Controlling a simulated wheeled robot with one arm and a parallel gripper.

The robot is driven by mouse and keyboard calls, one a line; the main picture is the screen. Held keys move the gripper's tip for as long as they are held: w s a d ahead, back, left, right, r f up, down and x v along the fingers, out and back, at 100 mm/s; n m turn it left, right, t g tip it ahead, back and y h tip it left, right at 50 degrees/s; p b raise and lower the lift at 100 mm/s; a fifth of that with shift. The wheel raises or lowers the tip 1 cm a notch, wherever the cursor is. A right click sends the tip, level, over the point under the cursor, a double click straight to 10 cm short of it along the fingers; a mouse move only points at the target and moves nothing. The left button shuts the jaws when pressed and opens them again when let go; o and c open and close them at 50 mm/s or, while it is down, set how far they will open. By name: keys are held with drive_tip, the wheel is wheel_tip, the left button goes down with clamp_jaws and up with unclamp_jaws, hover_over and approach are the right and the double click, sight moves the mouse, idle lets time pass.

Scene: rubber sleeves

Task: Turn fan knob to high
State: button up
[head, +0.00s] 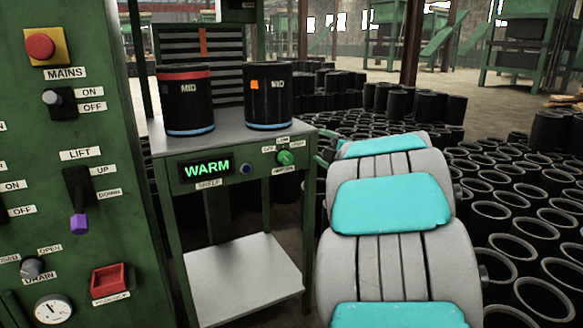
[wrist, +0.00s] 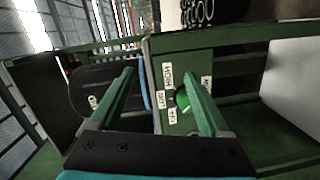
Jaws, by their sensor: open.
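The fan knob (head: 286,158) is small and green, on the front panel of the shelf bench (head: 237,143), right of the lit WARM display (head: 207,169). Small labels surround it; its exact setting is too small to tell. In the wrist view the knob (wrist: 182,100) shows between my gripper's fingers, close to the right finger, which seems to overlap its edge. HIGH and other labels stand beside it. My gripper (wrist: 160,72) is open with nothing held. Contact with the knob cannot be told. In the head view my arm mostly hides the gripper.
Two black sleeves marked MID, one with a red top band (head: 187,100) and one with an orange patch (head: 268,96), stand on the bench top. A green control panel (head: 120,130) with switches is at left. Many black sleeves (head: 500,200) crowd the floor at right.

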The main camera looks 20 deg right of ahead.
sight(289, 160)
drive_tip(key=s+a+f+n+y+b, duration=0.2)
drive_tip(key=a+f+n+y, duration=0.25)
drive_tip(key=n+y, duration=0.4)
drive_tip(key=shift+g, duration=0.4)
drive_tip(key=shift+d+x, duration=0.15)
drive_tip(key=shift+x, duration=1.75)
drive_tip(key=shift+d+x, duration=0.15)
drive_tip(key=shift+x, duration=1.75)
drive_tip(key=shift+f, duration=0.15)
drive_tip(key=shift+c, duration=0.3)
clamp_jaws()
